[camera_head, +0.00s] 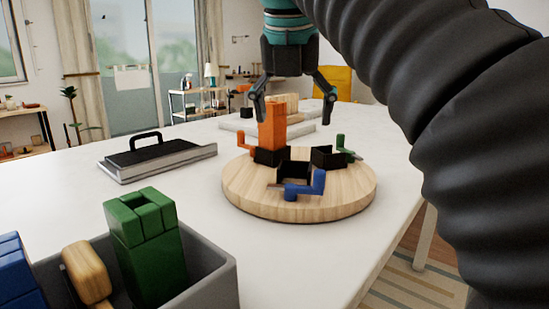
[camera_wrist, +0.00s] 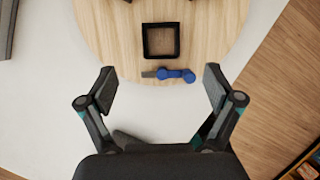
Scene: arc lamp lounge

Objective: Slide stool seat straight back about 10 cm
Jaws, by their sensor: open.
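The stool seat, a round pale wood disc (camera_head: 340,198), lies flat on the white table. It also shows in the wrist view (camera_wrist: 110,40), partly cut off by the top edge. On it are an upright orange block (camera_head: 272,125), black square holders (camera_head: 293,172), a blue clamp-like piece (camera_head: 305,188) and a green one (camera_head: 342,147). My gripper (camera_head: 293,106) hangs above the seat, pointing down. Its fingers are spread, with nothing held; in the wrist view they (camera_wrist: 158,80) flank the blue piece (camera_wrist: 176,75) near the seat's edge. They look clear of the seat.
A black-handled flat case (camera_head: 155,155) lies left of the seat. A grey bin (camera_head: 215,285) with green, blue and wooden pieces stands at front left. Pale slabs (camera_head: 270,130) lie behind the seat. The table's right edge runs close to the seat; the table (camera_head: 225,235) is bare in front.

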